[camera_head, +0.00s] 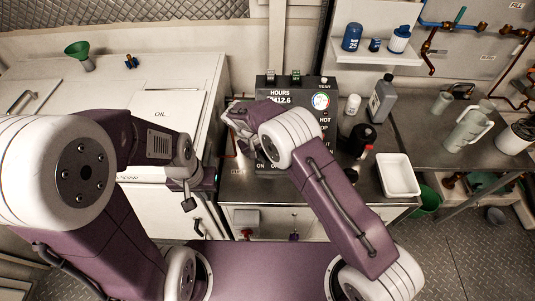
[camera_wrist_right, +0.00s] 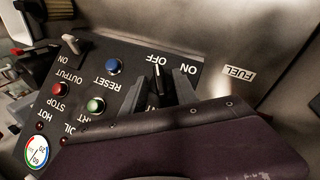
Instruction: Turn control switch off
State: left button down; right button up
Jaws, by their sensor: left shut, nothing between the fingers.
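The black control panel (camera_head: 298,100) stands on the counter, with a gauge and the word HOURS. In the right wrist view it shows upside down. A black switch (camera_wrist_right: 157,82) with a white mark sits beside the words OFF and ON; its label is hidden, and I cannot tell its setting for sure. My right gripper (camera_wrist_right: 157,95) has its grey fingers apart, one on each side of this switch; contact is unclear. In the head view my right wrist covers the panel's lower left. My left gripper (camera_head: 190,203) is shut and empty, low at the left, away from the panel.
Bottles and a white tray (camera_head: 397,177) stand right of the panel. A white OIL cabinet (camera_head: 160,95) is at the left.

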jog(key=b+v, duration=0.1)
jog(key=v, duration=0.8)
dwell(0.3)
